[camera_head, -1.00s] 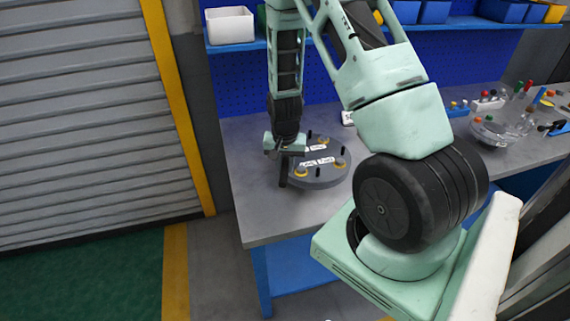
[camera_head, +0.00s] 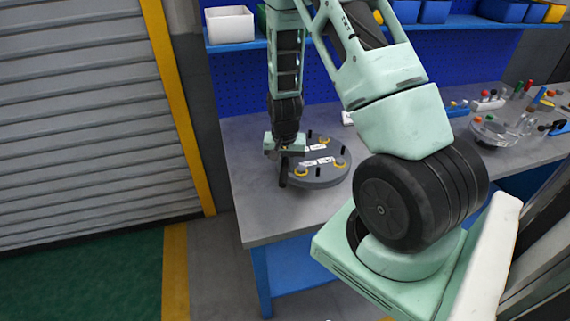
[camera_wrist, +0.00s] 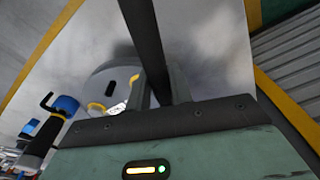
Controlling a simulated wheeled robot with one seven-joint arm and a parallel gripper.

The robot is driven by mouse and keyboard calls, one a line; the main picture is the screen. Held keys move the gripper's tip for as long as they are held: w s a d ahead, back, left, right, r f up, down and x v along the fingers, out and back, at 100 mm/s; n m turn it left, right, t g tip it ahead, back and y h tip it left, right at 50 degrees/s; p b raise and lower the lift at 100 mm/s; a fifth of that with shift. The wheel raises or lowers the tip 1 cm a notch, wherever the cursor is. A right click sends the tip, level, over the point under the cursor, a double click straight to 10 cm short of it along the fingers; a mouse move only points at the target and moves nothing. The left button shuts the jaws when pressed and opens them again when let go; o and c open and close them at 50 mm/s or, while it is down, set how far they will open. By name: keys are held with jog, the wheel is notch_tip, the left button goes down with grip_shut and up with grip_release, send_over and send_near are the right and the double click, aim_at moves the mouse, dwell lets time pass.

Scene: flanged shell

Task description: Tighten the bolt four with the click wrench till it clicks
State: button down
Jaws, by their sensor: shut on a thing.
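The flanged shell (camera_head: 322,181) is a round grey disc lying on the bench, with yellow-ringed bolts, black upright pins and white labels on top. One yellow-ringed bolt (camera_head: 301,172) is at its near left and another (camera_head: 340,164) at its right. I cannot read which is bolt four. My gripper (camera_head: 284,152) is over the disc's left edge, shut on the click wrench (camera_head: 283,174), a dark bar. In the wrist view the wrench (camera_wrist: 144,38) runs between the fingers, with part of the disc (camera_wrist: 98,68) beside it. The wrench's working end is hidden, so its seating cannot be told.
The grey bench (camera_head: 262,222) is bare in front of the disc. A clear tray (camera_head: 490,133) and several small coloured tools are at the right. A blue shelf with a white bin (camera_head: 230,25) is above the back. A roller shutter (camera_head: 90,110) is at the left.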

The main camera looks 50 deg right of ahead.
jog(key=shift+f+b, duration=0.95)
jog(key=shift+f, duration=0.3)
jog(key=shift+w, duration=0.2)
jog(key=w+a+m+p, duration=0.3)
jog(key=w+m, duration=0.2)
jog(key=w, duration=0.3)
jog(key=shift+a+f+m, duration=0.15)
jog(key=shift+a+m, duration=0.15)
jog(key=shift+m, duration=0.1)
dwell(1.0)
jog(key=shift+s, duration=0.25)
jog(key=shift+s+d+n, duration=0.15)
jog(key=shift+s+n, duration=0.35)
jog(key=shift+s, duration=0.15)
